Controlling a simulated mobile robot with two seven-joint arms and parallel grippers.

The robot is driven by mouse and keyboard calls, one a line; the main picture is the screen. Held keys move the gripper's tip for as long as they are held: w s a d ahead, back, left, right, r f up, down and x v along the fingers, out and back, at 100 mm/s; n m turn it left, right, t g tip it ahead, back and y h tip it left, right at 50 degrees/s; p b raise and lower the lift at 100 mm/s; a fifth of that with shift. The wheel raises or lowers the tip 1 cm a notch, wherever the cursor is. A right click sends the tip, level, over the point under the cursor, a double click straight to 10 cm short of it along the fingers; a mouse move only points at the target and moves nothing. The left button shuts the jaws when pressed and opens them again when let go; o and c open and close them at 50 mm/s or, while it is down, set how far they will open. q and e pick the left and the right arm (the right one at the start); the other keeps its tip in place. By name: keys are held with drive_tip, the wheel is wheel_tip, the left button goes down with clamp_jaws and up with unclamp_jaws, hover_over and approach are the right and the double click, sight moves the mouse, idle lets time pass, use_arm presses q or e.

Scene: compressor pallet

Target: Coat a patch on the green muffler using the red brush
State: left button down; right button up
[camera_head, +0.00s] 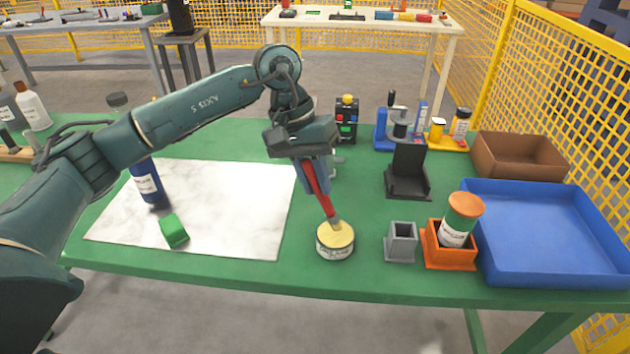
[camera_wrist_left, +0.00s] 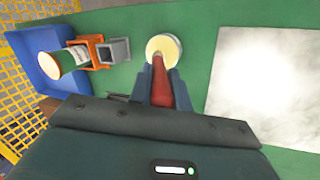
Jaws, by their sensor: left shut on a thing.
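My left gripper (camera_head: 313,180) is shut on the red brush (camera_head: 318,188), which points down at a slight tilt. The brush's lower end is at the pale yellow top of a small round pot (camera_head: 336,246); whether it touches or dips in is hard to tell. In the left wrist view, the brush (camera_wrist_left: 163,88) runs between the fingers (camera_wrist_left: 163,85) to the pot (camera_wrist_left: 176,46). A small green block-like piece (camera_head: 173,231), which looks like the green muffler, lies on the white marbled sheet (camera_head: 240,215), left of the pot and apart from the gripper. My right gripper is not in view.
Right of the pot are a grey square holder (camera_head: 401,242), an orange holder (camera_head: 430,250) with a green, orange-capped container (camera_head: 460,220), and a blue tray (camera_head: 550,275). A black stand (camera_head: 408,170) is behind them. A dark blue bottle (camera_head: 147,185) stands at the sheet's left.

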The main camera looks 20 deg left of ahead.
use_arm(q)
drive_tip(key=shift+r+p, duration=0.95)
drive_tip(key=shift+r, duration=1.75)
